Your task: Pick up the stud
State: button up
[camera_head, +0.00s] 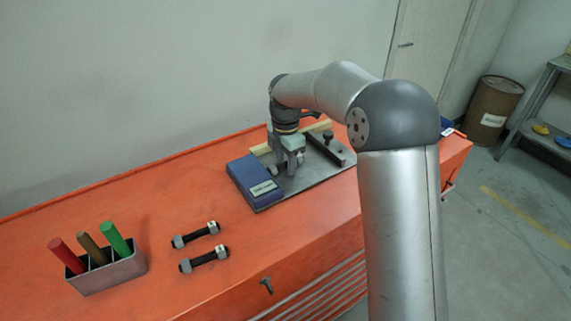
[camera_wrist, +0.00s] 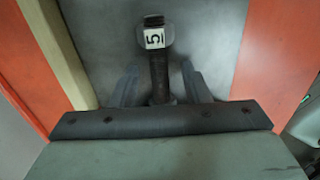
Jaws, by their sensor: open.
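A dark stud (camera_wrist: 158,75) with a nut and a white tag reading "5" lies on a grey metal plate (camera_wrist: 100,30) in the wrist view. My gripper (camera_wrist: 160,67) is open, with one finger on each side of the stud's shank and visible gaps between. The stud's near end is hidden by my gripper's body. In the head view my gripper (camera_head: 286,168) is low over the plate, beside a blue block (camera_head: 252,180), and mostly covers this stud. Two other dark studs with nuts, an upper one (camera_head: 196,235) and a lower one (camera_head: 204,259), lie on the orange bench (camera_head: 150,200).
A grey holder (camera_head: 110,274) with red, brown and green sticks stands at the bench's left. A dark bar clamp (camera_head: 333,147) and a pale wooden strip (camera_head: 262,149) are on the plate close to my gripper. The bench's back left is clear.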

grip_shut()
jog(key=shift+r, duration=0.15)
